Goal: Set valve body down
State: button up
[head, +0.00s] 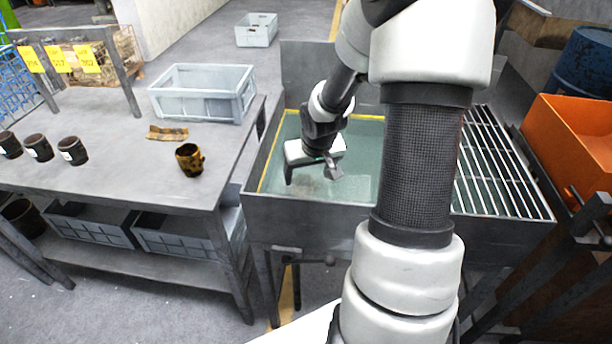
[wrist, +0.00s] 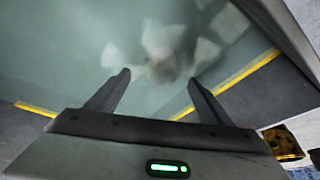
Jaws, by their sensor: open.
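My gripper (head: 312,174) is open over the water-filled tank (head: 262,212), with nothing between its fingers. In the wrist view, my gripper (wrist: 158,80) has its two fingers wide apart, pointing toward the water. A blurred pale and brown shape (wrist: 160,62) shows in the water beyond the fingertips. It is a faint brownish patch in the head view (head: 306,186). I cannot tell whether this is the valve body. A rusty, yellow-brown hollow part (head: 190,160) stands on the table left of the tank; it also shows in the wrist view (wrist: 283,142).
The grey table (head: 110,180) holds a grey crate (head: 203,92), a flat brown piece (head: 167,133) and several dark cups (head: 72,150). A slatted rack (head: 497,165) lies right of the water, beside an orange bin (head: 570,140). The tank's raised rim surrounds my gripper's area.

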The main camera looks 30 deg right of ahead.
jog(key=shift+p+v, duration=0.35)
jog(key=shift+v, duration=1.1)
